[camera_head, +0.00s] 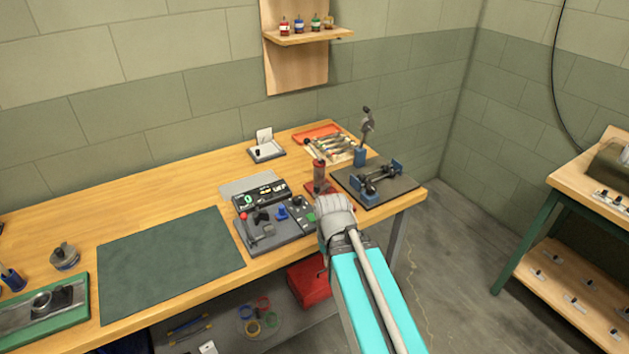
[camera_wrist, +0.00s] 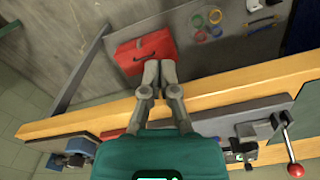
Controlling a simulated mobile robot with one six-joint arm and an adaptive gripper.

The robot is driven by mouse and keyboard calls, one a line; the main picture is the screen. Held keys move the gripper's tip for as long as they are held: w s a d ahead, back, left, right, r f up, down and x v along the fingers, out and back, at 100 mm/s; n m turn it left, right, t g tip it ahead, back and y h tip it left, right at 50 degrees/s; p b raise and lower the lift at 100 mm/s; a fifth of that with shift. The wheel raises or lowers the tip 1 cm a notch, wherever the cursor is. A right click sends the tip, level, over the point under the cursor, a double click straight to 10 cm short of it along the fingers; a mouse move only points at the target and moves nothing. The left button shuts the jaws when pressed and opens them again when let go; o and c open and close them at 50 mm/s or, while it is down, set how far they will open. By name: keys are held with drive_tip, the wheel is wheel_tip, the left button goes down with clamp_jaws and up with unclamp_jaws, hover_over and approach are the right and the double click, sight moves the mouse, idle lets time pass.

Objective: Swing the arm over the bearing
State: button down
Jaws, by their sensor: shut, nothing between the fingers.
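In the wrist view, my gripper (camera_wrist: 160,70) is shut and empty, its two grey fingertips together over the red toolbox on the lower shelf and the bench's front edge. In the head view my arm reaches in from the bottom to the bench front, and its end hides the fingers. I cannot tell for sure which part is the bearing. A round grey metal part (camera_head: 64,258) stands at the far left of the bench. Near it a green-edged tray (camera_head: 80,316) holds a grey block with a round part (camera_head: 41,301). My gripper is far to the right of both.
The wooden bench (camera_head: 165,197) carries a dark green mat (camera_head: 165,262), a control box (camera_head: 270,226), and a dark plate (camera_head: 402,190) with a blue fixture (camera_head: 376,183). A red toolbox (camera_head: 309,281) sits below. The green mat is bare.

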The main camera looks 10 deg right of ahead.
drive_tip(key=w+d+r+t+p, duration=0.1)
drive_tip(key=w+r+p, duration=0.5)
drive_tip(key=w, duration=0.7)
drive_tip(key=w+d+r+t+p, duration=0.1)
drive_tip(key=w+r+p, duration=0.5)
drive_tip(key=w, duration=0.7)
drive_tip(key=shift+d+r+t, duration=0.4)
drive_tip(key=shift+r+t, duration=0.15)
drive_tip(key=shift+t, duration=0.35)
drive_tip(key=shift+f, duration=0.15)
drive_tip(key=b+x, duration=0.9)
drive_tip(key=shift+w+f, duration=0.2)
drive_tip(key=shift+f, duration=0.15)
